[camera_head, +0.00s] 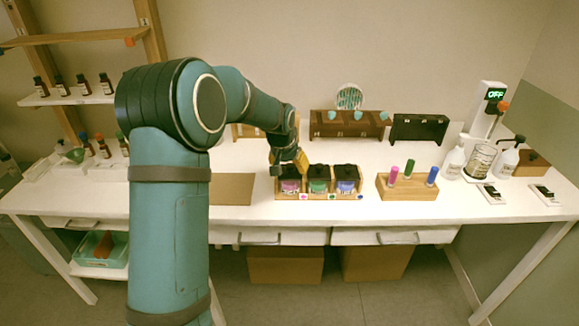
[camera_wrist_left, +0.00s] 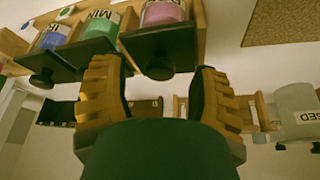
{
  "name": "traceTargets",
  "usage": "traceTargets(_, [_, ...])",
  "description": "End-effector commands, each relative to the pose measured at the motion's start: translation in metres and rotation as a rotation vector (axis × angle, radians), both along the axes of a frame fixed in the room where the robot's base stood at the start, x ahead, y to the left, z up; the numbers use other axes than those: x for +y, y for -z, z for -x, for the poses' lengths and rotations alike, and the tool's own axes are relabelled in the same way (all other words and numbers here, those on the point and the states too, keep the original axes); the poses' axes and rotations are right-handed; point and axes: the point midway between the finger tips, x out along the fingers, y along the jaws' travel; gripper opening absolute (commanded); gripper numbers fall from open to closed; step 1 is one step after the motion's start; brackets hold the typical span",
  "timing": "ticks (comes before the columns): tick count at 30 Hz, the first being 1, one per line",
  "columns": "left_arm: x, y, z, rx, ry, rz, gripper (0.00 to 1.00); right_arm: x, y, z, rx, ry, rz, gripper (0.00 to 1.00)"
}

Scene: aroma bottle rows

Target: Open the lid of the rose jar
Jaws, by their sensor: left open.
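The rose jar, with a pink label (camera_head: 290,187), stands leftmost of three jars in a wooden rack (camera_head: 332,196) on the white table. In the left wrist view the rose jar (camera_wrist_left: 165,12) shows upside down, with its black lid (camera_wrist_left: 162,44) on it. My left gripper (camera_head: 290,160) is above this jar. The wrist view shows the gripper (camera_wrist_left: 160,72) open, with the lid's round knob between its yellow fingers. I cannot tell whether either finger touches it. My right gripper is not in view.
The green jar (camera_head: 318,186) and blue jar (camera_head: 345,186) stand close on the right, lids on. A wooden block with coloured sticks (camera_head: 408,188) stands further right. A brown mat (camera_head: 232,188) lies left of the rack. Wooden racks (camera_head: 348,126) stand behind.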

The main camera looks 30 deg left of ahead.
Motion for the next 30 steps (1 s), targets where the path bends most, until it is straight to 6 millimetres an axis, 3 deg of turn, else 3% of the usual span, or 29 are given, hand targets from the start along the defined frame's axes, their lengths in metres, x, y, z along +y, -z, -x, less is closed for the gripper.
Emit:
traceTargets(11, [0.0003, 0.0045, -0.0022, -0.001, -0.001, 0.000, 0.61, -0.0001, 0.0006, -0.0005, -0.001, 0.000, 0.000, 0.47])
traceTargets(16, [0.0003, 0.0045, -0.0020, -0.001, -0.001, 0.001, 0.07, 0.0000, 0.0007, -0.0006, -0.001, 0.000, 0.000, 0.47])
traceTargets(17, [0.0003, 0.0045, -0.0020, -0.001, -0.001, 0.001, 0.00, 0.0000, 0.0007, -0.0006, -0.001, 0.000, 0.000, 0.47])
traceTargets(30, [0.0005, 0.0039, -0.0020, 0.007, -0.002, 0.005, 0.00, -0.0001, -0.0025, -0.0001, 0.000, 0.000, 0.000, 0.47])
